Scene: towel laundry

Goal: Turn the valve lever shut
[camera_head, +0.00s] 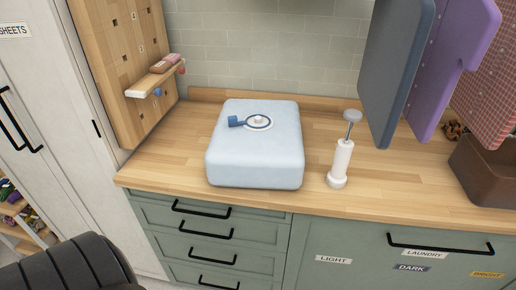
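A pale blue, rounded, box-like package (256,162) lies on the wooden counter. On its top is a round white valve (260,121) with a blue ring. A blue valve lever (237,122) sticks out from the valve toward the left, its end near the package's left edge. Neither of my grippers shows in this view, and nothing touches the lever.
A white hand pump (341,163) stands upright right of the package. A brown bin (487,172) is at the far right, below hanging grey (395,65), purple and red-checked panels. A wooden pegboard (120,65) with a small shelf (155,82) rises at left. The counter (165,155) is clear left of the package.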

